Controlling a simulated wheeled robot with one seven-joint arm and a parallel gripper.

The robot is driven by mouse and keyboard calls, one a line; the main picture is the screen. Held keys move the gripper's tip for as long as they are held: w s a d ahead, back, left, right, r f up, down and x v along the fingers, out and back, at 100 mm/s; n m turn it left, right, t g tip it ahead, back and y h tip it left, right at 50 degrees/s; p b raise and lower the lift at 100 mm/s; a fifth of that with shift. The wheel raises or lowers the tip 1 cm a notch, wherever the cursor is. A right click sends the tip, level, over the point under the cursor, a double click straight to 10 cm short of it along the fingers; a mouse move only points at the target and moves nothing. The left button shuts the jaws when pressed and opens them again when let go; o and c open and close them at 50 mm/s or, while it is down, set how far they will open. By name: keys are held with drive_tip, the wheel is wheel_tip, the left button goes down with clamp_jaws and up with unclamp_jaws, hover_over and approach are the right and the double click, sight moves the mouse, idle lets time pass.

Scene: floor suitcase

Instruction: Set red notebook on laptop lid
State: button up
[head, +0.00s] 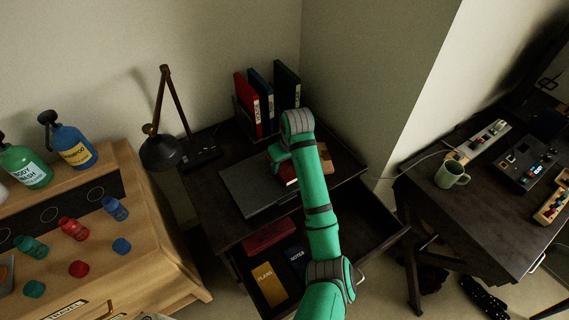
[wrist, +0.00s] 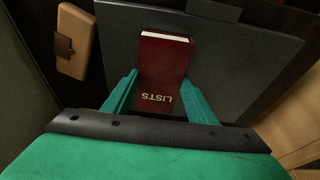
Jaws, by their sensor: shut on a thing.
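The red notebook (wrist: 163,62), marked LISTS, lies between the two green fingers of my gripper (wrist: 160,98) in the wrist view. The fingers are shut on its sides. Its red cover shows partly in the head view (head: 289,171), mostly hidden by my arm. The grey laptop (head: 254,187) lies closed on the dark desk. In the wrist view the notebook is over the laptop lid (wrist: 245,65). I cannot tell whether the notebook touches the lid.
Red, blue and dark green binders (head: 246,100) stand at the desk's back. A black lamp (head: 160,150) is left. A wooden item (wrist: 77,42) lies beside the laptop. Below, an open drawer holds a red book (head: 269,237), yellow PLANS book (head: 268,286) and blue NOTES book (head: 296,257).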

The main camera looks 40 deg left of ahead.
drive_tip(key=shift+w, duration=0.1)
drive_tip(key=shift+d+f, duration=0.1)
drive_tip(key=shift+f, duration=0.05)
drive_tip(key=o, duration=1.1)
drive_tip(key=shift+s+a, duration=0.25)
drive_tip(key=shift+a, duration=0.05)
drive_tip(key=v, duration=1.2)
drive_tip(key=shift+d, duration=0.25)
drive_tip(key=shift+w, duration=0.15)
